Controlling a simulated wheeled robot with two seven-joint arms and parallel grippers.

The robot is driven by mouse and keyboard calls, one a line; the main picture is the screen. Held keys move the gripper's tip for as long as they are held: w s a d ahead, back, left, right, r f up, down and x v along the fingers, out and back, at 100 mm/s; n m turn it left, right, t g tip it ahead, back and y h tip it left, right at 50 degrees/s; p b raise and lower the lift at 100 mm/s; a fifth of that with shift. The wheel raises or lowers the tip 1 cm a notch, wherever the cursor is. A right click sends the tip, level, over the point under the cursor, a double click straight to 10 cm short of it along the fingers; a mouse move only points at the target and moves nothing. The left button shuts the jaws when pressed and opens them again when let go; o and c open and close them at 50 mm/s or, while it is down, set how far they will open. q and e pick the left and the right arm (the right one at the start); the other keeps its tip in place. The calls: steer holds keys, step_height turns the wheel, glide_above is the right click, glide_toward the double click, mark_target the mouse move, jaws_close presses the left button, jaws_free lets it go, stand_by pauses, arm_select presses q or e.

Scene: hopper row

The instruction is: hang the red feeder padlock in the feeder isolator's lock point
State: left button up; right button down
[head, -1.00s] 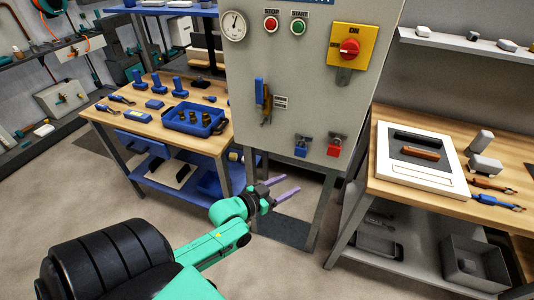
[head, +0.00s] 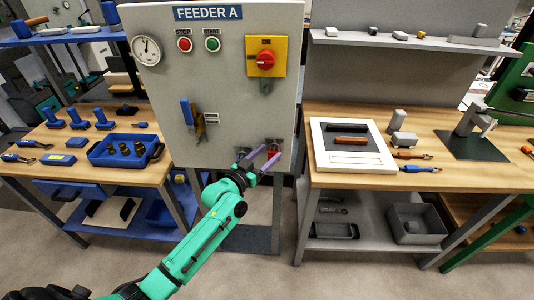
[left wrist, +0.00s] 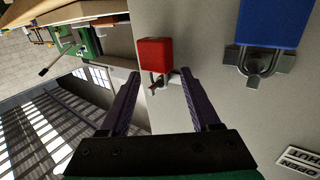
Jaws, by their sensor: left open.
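The red padlock (head: 274,153) hangs low on the right of the grey FEEDER A panel (head: 225,100), partly behind my left fingers. In the left wrist view the red padlock (left wrist: 155,54) hangs by its shackle on a small bracket, ahead of the fingertips. My left gripper (head: 272,151) is open and empty; its purple fingers (left wrist: 160,76) point at the padlock and do not hold it. The isolator's red knob (head: 265,61) sits on a yellow plate at the panel's upper right. A grey tab (head: 266,87), seemingly the lock point, is below it. My right gripper is not shown.
A blue padlock (left wrist: 268,22) hangs beside the red one, close to my fingers. A blue-handled lever (head: 187,113) and a brass-coloured item (head: 199,126) are on the panel's left.

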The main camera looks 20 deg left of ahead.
arm_select(q)
steer(key=shift+w, duration=0.15)
jaws_close()
steer(key=shift+o, duration=0.6)
jaws_free()
